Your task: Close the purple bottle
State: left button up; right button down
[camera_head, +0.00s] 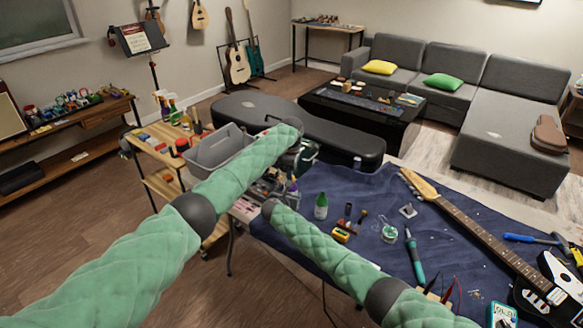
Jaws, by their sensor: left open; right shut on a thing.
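My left arm reaches in from the left. Its gripper (305,158) points down beyond the forearm's end, and its jaws are open. My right arm comes from the lower right. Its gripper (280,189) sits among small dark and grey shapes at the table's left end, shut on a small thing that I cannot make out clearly. A small purplish bottle shape (292,184) shows beside it, below my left gripper. Its mouth and any cap are too small to tell. My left forearm hides part of this area.
A green bottle with a white top (321,207) stands on the blue cloth (345,187). Small tools and an electric guitar (487,238) lie to the right. A grey bin (218,148) stands on a wooden cart at the left. A black case (330,136) lies behind.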

pick_arm(q)
jog(key=shift+f, duration=0.35)
